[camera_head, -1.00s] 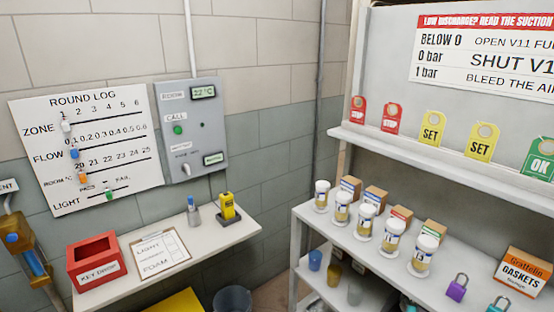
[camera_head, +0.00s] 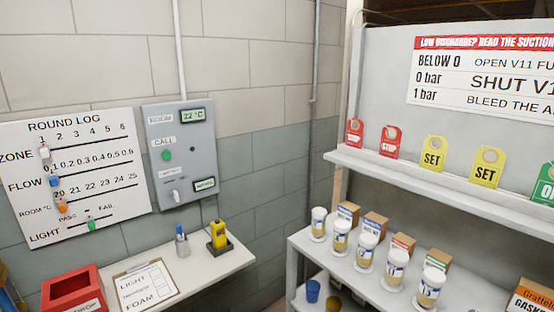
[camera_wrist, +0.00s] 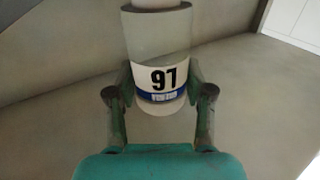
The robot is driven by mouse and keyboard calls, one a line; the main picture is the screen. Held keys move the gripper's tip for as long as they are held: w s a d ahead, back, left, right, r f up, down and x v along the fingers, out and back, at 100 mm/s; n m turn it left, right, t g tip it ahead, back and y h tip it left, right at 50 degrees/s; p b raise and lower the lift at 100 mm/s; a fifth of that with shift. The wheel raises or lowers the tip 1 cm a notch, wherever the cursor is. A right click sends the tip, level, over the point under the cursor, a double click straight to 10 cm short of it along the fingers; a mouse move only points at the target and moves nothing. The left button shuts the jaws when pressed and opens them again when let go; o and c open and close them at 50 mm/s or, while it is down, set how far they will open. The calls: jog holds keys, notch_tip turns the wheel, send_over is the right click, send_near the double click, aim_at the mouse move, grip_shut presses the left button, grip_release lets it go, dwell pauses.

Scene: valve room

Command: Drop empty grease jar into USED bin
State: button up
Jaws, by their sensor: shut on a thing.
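My gripper (camera_wrist: 160,98) shows in the wrist view. Its two green fingers are shut on a pale jar (camera_wrist: 157,35) with a white label that reads 97 and a blue band. The jar is held between the fingers, above a plain grey-brown surface; whether it is empty cannot be told. My gripper is not in the head view. No bin marked USED can be made out in the current views.
Several labelled jars (camera_head: 396,268) stand in a row on the right shelf, with small boxes (camera_head: 375,224) behind. A side table (camera_head: 205,262) holds a red box (camera_head: 72,285), a clipboard (camera_head: 146,284) and a yellow device (camera_head: 219,235). A round log board (camera_head: 75,180) hangs on the wall.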

jog(key=shift+f, duration=0.25)
jog(key=o, duration=1.5)
jog(key=shift+a, duration=0.1)
jog(key=shift+f, duration=0.1)
jog(key=v, duration=1.2)
jog(key=shift+s, duration=0.1)
